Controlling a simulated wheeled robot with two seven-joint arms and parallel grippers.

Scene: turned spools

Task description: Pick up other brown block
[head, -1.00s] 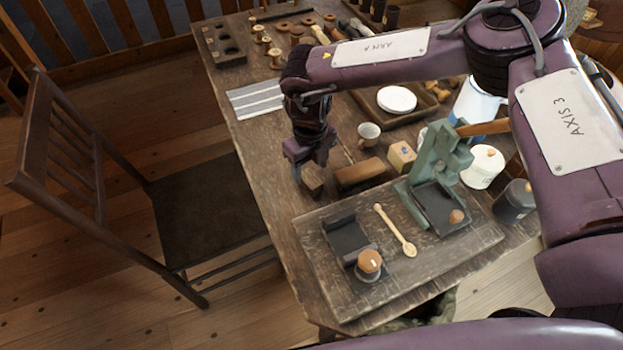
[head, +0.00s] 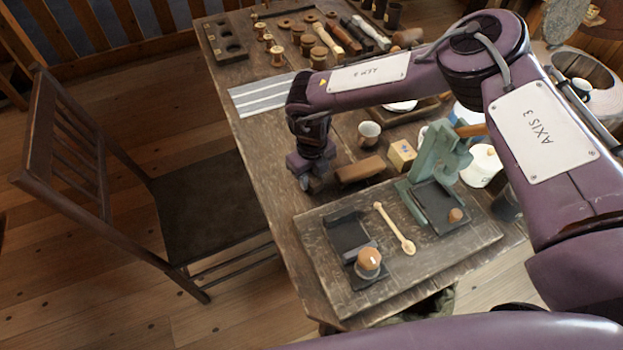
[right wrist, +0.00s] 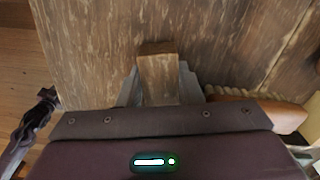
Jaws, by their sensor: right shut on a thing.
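My right gripper (head: 312,184) is low over the table's left side. In the right wrist view its jaws (right wrist: 160,85) are shut on a small brown wooden block (right wrist: 159,75), one finger on each side. In the head view the gripper mostly hides this block. A longer brown block (head: 360,170) lies on the table just right of the gripper. My left gripper is not in view.
A wooden board (head: 318,262) with dark pads, a wooden spoon (head: 394,229) and a green press (head: 433,155) is in front. A cup (head: 369,133) and a pale yellow block (head: 402,154) stand close by. Spools and tools lie at the back. A chair stands left.

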